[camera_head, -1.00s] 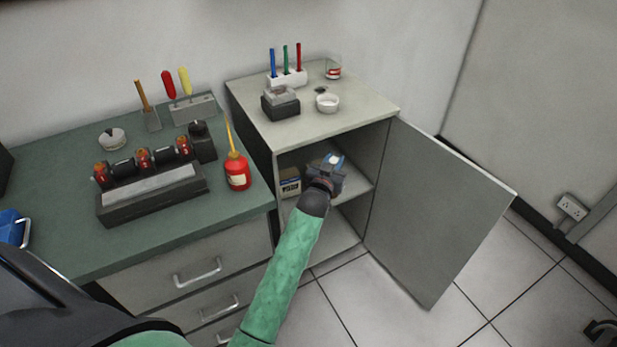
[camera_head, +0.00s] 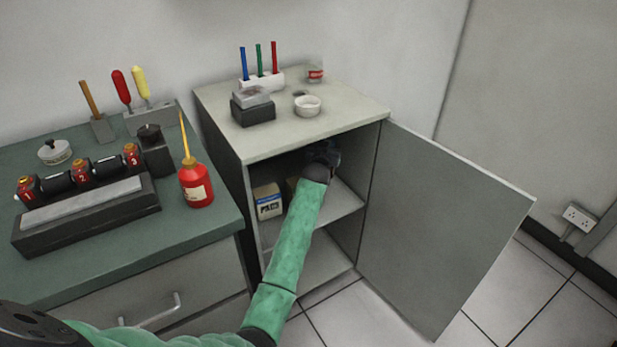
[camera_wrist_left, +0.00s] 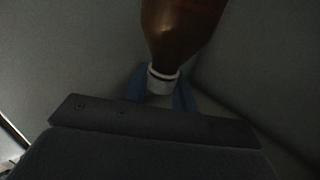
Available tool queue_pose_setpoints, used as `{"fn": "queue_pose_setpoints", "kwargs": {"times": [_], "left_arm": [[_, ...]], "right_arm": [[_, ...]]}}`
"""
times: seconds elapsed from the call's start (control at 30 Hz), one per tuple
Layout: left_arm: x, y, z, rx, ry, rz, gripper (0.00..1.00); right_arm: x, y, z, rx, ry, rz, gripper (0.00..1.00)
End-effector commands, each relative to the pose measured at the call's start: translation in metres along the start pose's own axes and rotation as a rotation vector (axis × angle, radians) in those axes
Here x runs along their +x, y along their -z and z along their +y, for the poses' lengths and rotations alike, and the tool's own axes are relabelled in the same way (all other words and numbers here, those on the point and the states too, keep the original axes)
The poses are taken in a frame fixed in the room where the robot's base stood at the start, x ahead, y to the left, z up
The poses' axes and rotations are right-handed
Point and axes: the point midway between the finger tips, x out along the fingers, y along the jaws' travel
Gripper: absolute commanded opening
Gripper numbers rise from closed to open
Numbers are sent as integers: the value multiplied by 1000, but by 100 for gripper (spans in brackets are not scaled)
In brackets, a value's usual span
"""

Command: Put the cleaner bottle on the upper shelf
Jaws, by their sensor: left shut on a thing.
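My left gripper (camera_head: 326,152) reaches through the open front of the grey cabinet, above its upper shelf (camera_head: 345,203) and just under the cabinet top. In the left wrist view, the blue fingers of the left gripper (camera_wrist_left: 160,88) are shut around the white neck or cap of a brown bottle (camera_wrist_left: 180,28), the cleaner bottle. In the head view the bottle is hidden by the gripper and the cabinet's shade. I cannot tell whether the bottle touches the shelf. My right gripper is not in view.
A small yellow and white box (camera_head: 268,203) stands on the upper shelf, left of my arm. The cabinet door (camera_head: 440,230) stands open at right. A red oil can (camera_head: 196,186) is on the workbench.

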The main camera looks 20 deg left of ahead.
Motion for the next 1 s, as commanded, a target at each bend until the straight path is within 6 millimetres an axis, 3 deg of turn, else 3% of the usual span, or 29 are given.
{"fn": "queue_pose_setpoints", "kwargs": {"times": [0.2,0.47,0.63,1.0], "left_arm": [[0,-34,1,-2,-1,-1,0],[0,-52,1,-1,-1,-1,0],[-1,-74,1,-1,0,-1,0],[0,-81,1,-1,-1,1,0]], "right_arm": [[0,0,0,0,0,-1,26],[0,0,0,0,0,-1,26],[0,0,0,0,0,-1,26],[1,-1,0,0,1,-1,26]]}}
